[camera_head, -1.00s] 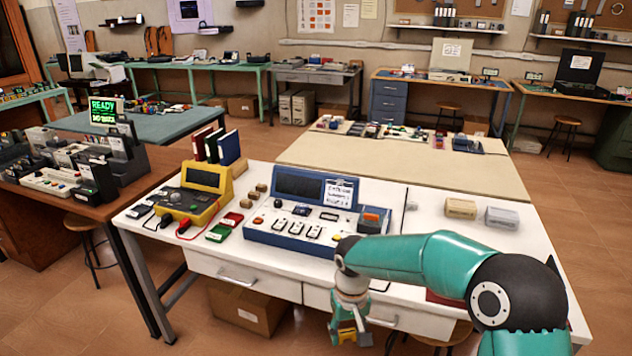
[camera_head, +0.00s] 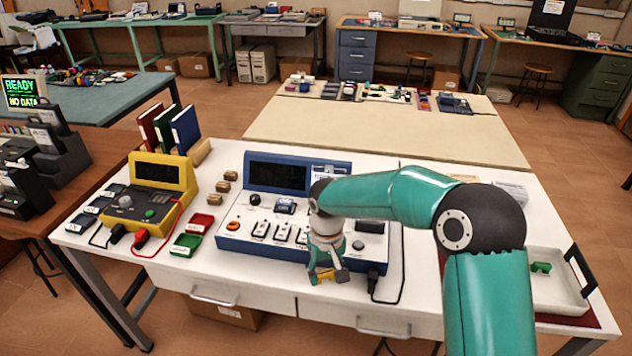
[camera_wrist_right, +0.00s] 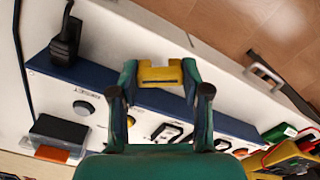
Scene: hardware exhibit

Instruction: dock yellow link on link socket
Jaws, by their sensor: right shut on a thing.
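The yellow link (camera_head: 327,275) is in my right gripper (camera_head: 326,268). In the right wrist view the link (camera_wrist_right: 160,75) lies crosswise between the fingertips of the right gripper (camera_wrist_right: 160,82), which are shut on it. They hold it near the front edge of the blue console (camera_head: 232,243), which also shows in the wrist view (camera_wrist_right: 150,98). My right arm hides part of the console's right half. I cannot tell which part of the console is the link socket. My left gripper is not in view.
A yellow meter box (camera_head: 160,180) with a red lead stands left of the console. Red (camera_head: 201,222) and green (camera_head: 186,244) blocks lie between them. A black cable plug (camera_head: 373,282) is at the console's front right. A white tray (camera_head: 560,290) is at the far right.

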